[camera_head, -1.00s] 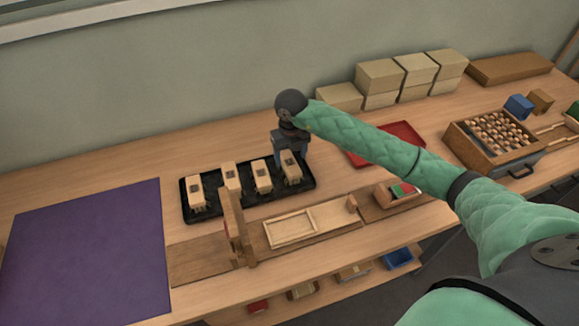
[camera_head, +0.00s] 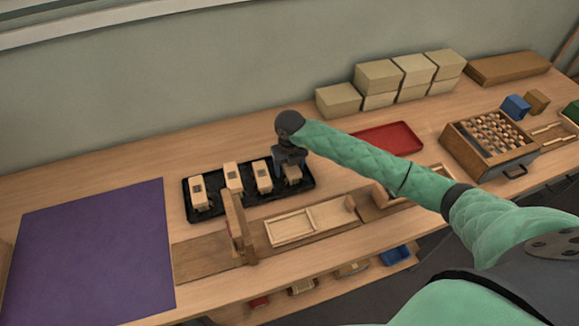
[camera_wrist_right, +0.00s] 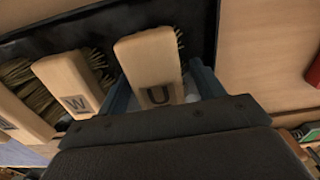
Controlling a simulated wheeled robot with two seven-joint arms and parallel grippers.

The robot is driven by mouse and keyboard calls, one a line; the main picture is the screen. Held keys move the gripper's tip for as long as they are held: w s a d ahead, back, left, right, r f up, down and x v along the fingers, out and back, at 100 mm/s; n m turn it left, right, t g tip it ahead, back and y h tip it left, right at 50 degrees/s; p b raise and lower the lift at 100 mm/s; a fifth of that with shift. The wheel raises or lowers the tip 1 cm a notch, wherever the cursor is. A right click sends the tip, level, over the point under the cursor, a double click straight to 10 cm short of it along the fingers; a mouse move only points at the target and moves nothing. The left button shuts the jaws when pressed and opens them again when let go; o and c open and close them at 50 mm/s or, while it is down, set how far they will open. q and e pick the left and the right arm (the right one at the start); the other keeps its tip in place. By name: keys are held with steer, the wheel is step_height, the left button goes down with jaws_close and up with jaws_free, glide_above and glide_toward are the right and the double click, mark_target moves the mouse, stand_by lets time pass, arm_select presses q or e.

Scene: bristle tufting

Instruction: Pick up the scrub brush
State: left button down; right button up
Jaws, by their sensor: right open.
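Several wooden-block brushes with dark bristles stand in a row in a black tray (camera_head: 250,205). The rightmost brush (camera_head: 292,173) is partly hidden by my right gripper (camera_head: 289,158). In the right wrist view this brush (camera_wrist_right: 150,55) carries a "U" label and lies between the two blue fingers of my open right gripper (camera_wrist_right: 162,85). Whether the fingers touch it I cannot tell. A brush marked "W" (camera_wrist_right: 70,82) stands beside it on the left. I cannot tell from the labels which one is called the scrub brush. My left gripper is out of view.
A purple mat (camera_head: 90,250) lies at the left. A wooden upright (camera_head: 236,225) and a shallow wooden frame (camera_head: 290,228) stand close in front of the tray. A red tray (camera_head: 388,138), stacked boxes (camera_head: 390,78) and a drawer box (camera_head: 480,150) are to the right.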

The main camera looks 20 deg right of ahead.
steer(key=c, duration=1.1)
steer(key=shift+r, duration=0.1)
